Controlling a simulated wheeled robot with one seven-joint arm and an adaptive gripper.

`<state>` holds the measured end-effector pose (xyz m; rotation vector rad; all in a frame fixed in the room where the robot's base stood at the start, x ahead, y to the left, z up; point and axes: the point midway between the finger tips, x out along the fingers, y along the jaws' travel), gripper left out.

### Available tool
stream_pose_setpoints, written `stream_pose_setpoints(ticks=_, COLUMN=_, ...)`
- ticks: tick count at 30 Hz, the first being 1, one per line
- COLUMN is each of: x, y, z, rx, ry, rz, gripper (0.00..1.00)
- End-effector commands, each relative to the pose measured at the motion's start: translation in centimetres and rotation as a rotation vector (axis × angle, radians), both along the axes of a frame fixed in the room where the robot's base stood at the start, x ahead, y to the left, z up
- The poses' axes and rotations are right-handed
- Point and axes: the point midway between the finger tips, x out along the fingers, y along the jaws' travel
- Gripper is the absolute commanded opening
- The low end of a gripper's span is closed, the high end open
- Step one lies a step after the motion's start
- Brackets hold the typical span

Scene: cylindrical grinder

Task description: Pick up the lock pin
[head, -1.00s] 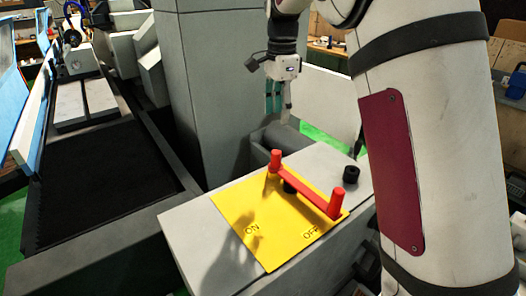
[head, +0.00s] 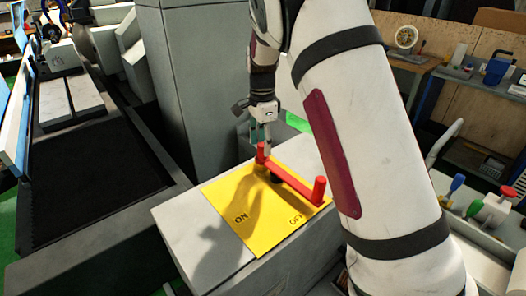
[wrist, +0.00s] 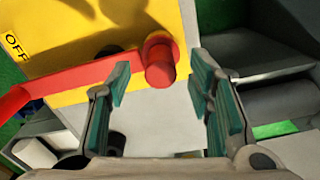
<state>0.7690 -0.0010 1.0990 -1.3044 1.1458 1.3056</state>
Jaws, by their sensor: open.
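A red bar (head: 291,180) lies across a yellow plate (head: 238,216) marked ON and OFF. An upright red peg (head: 261,153) stands at its far left end and another red peg (head: 319,190) at its near right end. The far peg may be the lock pin, but I cannot tell for sure. My gripper (head: 265,138) points down at the far peg. In the wrist view my gripper (wrist: 160,78) is open, with teal pads. The far peg's round top (wrist: 159,62) shows between and just ahead of the fingertips. Contact is not visible.
The yellow plate sits on a grey box (head: 178,224). A tall grey machine column (head: 195,80) stands behind on the left, close to my arm. A dark machine bed (head: 90,180) runs along the left. Shelves with tools (head: 465,70) are at the right.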

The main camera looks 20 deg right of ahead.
Motion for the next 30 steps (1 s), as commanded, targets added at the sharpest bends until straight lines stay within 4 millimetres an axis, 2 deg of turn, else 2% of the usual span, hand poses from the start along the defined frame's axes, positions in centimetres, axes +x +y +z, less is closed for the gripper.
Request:
stream_pose_setpoints(ticks=5, x=0.0, y=0.0, z=-1.8, rx=0.001, ry=0.0, rz=0.0, gripper=0.47)
stream_pose_setpoints(ticks=12, x=0.1, y=0.0, z=-2.0, rx=0.001, ry=-0.001, rz=0.0, gripper=0.47)
stream_pose_setpoints(ticks=13, x=0.1, y=0.0, z=-2.0, rx=0.001, ry=-0.001, rz=0.0, gripper=0.45)
stream_pose_setpoints(ticks=19, x=0.1, y=0.0, z=-2.0, rx=0.0, ry=-0.001, rz=0.0, gripper=0.0)
stream_pose_setpoints(ticks=30, x=0.2, y=0.0, z=-1.6, rx=0.001, ry=-0.004, rz=0.001, gripper=0.0)
